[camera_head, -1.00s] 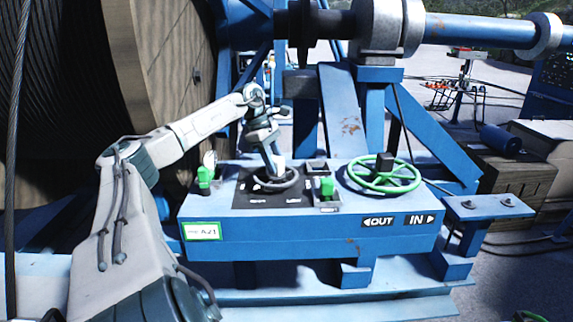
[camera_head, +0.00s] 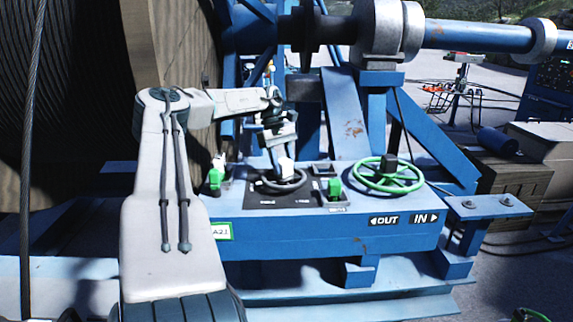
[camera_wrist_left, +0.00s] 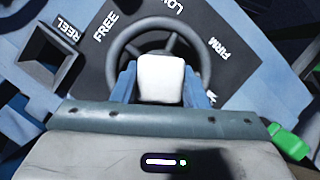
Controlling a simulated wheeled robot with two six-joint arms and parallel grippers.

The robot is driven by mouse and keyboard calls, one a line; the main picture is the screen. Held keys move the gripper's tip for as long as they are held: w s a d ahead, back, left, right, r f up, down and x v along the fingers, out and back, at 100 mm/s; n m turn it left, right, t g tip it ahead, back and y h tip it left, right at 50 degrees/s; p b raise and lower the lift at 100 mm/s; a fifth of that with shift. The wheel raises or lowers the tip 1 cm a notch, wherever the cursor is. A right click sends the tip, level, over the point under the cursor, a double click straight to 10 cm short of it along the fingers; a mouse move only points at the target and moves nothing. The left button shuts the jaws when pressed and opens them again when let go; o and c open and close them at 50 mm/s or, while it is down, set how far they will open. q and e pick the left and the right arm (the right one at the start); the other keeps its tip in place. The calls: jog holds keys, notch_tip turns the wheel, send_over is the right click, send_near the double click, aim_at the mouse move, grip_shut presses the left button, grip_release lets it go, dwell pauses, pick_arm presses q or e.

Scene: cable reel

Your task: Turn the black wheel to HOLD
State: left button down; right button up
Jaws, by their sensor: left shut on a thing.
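The black wheel (camera_head: 297,185) lies on a dark label plate on the blue console, and it also shows in the left wrist view (camera_wrist_left: 160,24). A white block-shaped grip (camera_wrist_left: 161,79) stands over the wheel's near side in that view. My left gripper (camera_head: 283,158) reaches down to the wheel; its two blue fingers (camera_wrist_left: 160,88) are shut on the white grip. The plate reads FREE, a partly cut-off word starting LO, and FIRM. Another marking at the right is mostly hidden by the gripper, and I cannot read HOLD. My right gripper is out of view.
Green-topped levers (camera_head: 215,178) (camera_head: 334,187) stand on either side of the plate. A green handwheel (camera_head: 388,176) is at the console's right, above the OUT and IN signs. A large cable drum (camera_head: 60,90) fills the left. Blue frame beams (camera_head: 345,115) rise behind.

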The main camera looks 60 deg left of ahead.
pick_arm(q)
jog(key=shift+f+m+b, duration=0.15)
jog(key=shift+m+b, duration=0.4)
jog(key=shift+m, duration=0.15)
jog(key=shift+m+g+b, duration=0.4)
jog(key=shift+m+b, duration=0.15)
jog(key=shift+m, duration=0.45)
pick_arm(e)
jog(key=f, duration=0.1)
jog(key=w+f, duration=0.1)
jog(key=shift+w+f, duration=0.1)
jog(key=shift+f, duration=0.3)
pick_arm(q)
jog(key=shift+r+g+b, duration=0.2)
jog(key=shift+g+b, duration=0.1)
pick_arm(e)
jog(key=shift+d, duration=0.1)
pick_arm(q)
jog(key=c, duration=0.8)
grip_release()
jog(key=shift+w, duration=0.1)
jog(key=shift+c, duration=0.2)
